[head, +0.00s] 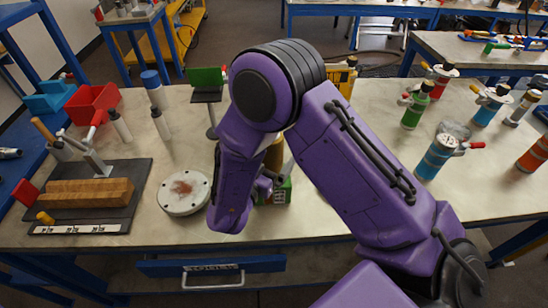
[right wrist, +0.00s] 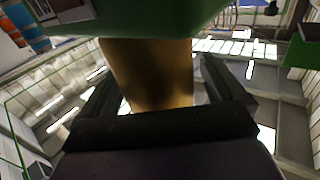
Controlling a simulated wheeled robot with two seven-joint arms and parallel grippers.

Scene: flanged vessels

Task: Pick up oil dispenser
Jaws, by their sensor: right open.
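A gold, rounded body (right wrist: 150,75) with a green part (right wrist: 165,18) against it fills the middle of the right wrist view; I take it for the oil dispenser. In the head view its gold part (head: 274,155) and green part (head: 280,192) show just beyond my right forearm, which hides much of it. My right gripper (head: 264,183) is at this object, mostly hidden by my own arm. In the right wrist view its open fingers (right wrist: 158,90) stand on either side of the gold body. Contact cannot be told. My left gripper is not in view.
A round white plate (head: 184,191) lies left of my arm. A dark board with a wooden block (head: 88,193) is farther left. A small stand with a green top (head: 207,95) is behind. Several flanged vessels, such as a blue one (head: 436,155), stand at the right.

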